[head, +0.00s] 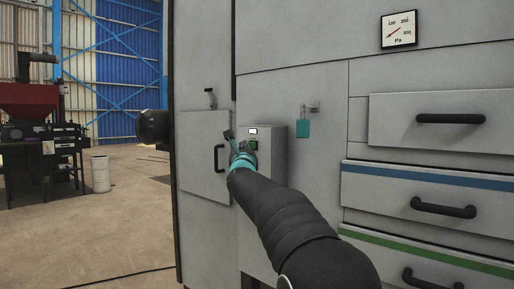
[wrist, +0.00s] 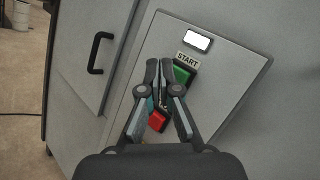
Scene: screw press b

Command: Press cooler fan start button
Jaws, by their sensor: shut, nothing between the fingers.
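The grey control box (head: 277,148) stands out from the cabinet front in the head view. Its face fills the middle of the wrist view, with a START label (wrist: 188,61) above a green button (wrist: 183,73). The green button also shows in the head view (head: 254,144). A red button (wrist: 157,120) lies lower, seen between my gripper's finger links. My gripper (wrist: 165,70) is shut and empty, its tips at the left edge of the green button and partly overlapping it. I cannot tell whether they touch it.
A white lit panel (wrist: 197,41) sits above the label. A cabinet door with a black handle (wrist: 100,53) is to the left. A teal padlock (head: 303,129) hangs to the right, beside drawers with black handles (head: 443,207). Open floor (head: 125,215) lies at left.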

